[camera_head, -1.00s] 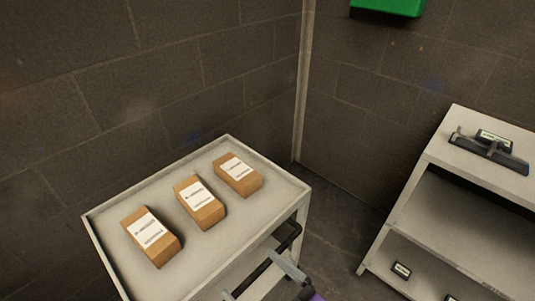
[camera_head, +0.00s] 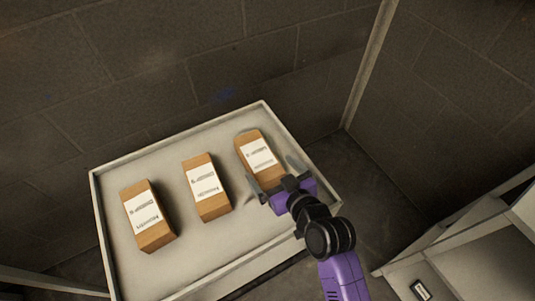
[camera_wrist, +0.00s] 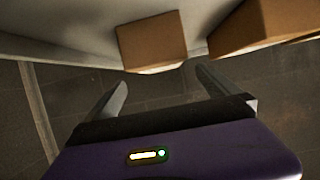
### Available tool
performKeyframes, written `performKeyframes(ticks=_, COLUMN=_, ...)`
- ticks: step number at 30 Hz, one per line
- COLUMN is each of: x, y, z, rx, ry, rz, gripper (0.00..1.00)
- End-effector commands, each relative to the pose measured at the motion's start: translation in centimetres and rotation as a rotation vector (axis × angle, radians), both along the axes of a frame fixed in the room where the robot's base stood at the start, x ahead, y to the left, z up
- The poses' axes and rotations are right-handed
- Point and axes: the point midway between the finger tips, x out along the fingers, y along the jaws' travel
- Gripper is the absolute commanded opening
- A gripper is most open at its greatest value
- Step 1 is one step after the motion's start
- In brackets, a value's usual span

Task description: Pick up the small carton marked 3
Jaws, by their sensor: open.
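Three small brown cartons with white labels stand in a row on a pale tray-topped cart (camera_head: 150,285): a left carton (camera_head: 148,240), a middle carton (camera_head: 211,207) and a right carton (camera_head: 262,172). The label print is too small to tell which is marked 3. My purple gripper (camera_head: 272,178) is at the right carton's lower right side, fingers apart and empty. I cannot tell whether a finger touches it. In the wrist view one carton (camera_wrist: 152,42) lies just beyond the open fingers (camera_wrist: 158,92), and another carton (camera_wrist: 262,30) is at upper right.
The cart top has a raised rim. A dark block wall (camera_head: 200,60) rises close behind it. A pale shelf unit (camera_head: 470,262) stands at right with a small dark labelled item (camera_head: 422,290). The tray's front area is bare.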

Motion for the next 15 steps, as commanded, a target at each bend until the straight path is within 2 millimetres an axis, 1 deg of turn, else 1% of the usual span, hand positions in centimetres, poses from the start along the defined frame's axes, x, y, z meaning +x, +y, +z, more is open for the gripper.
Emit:
performKeyframes(ticks=3, x=1.0, y=0.7, z=-0.4, rx=0.0, ry=-0.002, rz=0.0, gripper=1.0)
performKeyframes(ticks=10, x=2.7, y=1.7, z=-1.3, rx=0.001, ry=-0.003, rz=-0.001, gripper=1.0)
performKeyframes(ticks=15, x=4.5, y=2.8, z=-2.3, rx=0.001, ry=-0.003, rz=-0.001, gripper=1.0)
